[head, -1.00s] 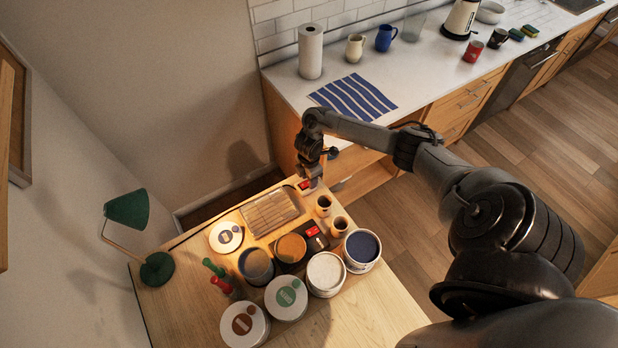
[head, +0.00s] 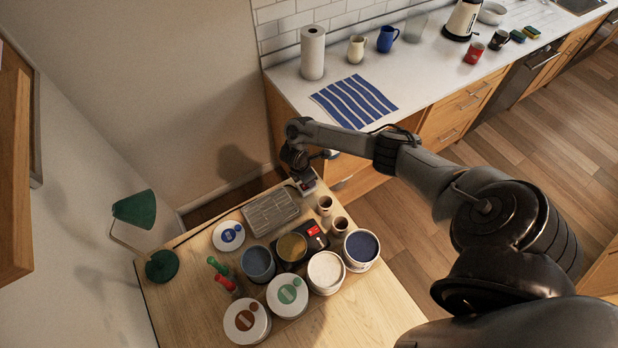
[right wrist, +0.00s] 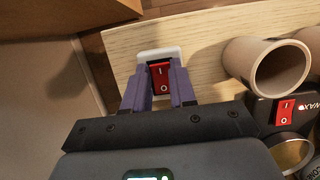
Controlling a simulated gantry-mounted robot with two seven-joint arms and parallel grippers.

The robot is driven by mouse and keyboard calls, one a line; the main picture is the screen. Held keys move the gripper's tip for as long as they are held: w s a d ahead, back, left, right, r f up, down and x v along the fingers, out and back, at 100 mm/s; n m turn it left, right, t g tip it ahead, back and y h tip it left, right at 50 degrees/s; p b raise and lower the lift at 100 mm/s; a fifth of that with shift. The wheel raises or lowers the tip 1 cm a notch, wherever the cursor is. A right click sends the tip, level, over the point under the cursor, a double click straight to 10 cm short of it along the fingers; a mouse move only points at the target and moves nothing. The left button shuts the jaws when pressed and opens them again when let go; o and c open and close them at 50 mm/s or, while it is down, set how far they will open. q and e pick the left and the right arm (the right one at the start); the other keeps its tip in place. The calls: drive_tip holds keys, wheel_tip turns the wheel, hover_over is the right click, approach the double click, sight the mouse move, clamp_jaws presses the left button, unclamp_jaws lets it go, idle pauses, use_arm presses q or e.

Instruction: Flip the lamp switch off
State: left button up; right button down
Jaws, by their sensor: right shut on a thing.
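The lamp (head: 134,210) with a green shade and round green base stands at the left of the wooden table. Its switch is a red rocker marked I and O in a black frame on a white plate, at the table's far edge; the switch shows in the right wrist view (right wrist: 160,80). My right gripper (head: 306,186) is down at the switch; in the right wrist view its purple fingers (right wrist: 159,78) flank the switch and are shut on it. The lamp gives no visible glow. My left gripper is not in view.
A black wax pot (head: 292,247) with its own red switch (right wrist: 286,108) stands near, beside two small brown cups (head: 325,205). A tool tray (head: 270,212) and several tubs (head: 361,248) crowd the table. The table's front is clear.

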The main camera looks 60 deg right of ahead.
sight(303, 186)
drive_tip(key=c, duration=0.9)
unclamp_jaws()
drive_tip(key=shift+w+a+r, duration=0.1)
drive_tip(key=shift+a+r, duration=0.05)
drive_tip(key=shift+r, duration=0.3)
drive_tip(key=shift+p+v, duration=3.1)
drive_tip(key=shift+v, duration=1.85)
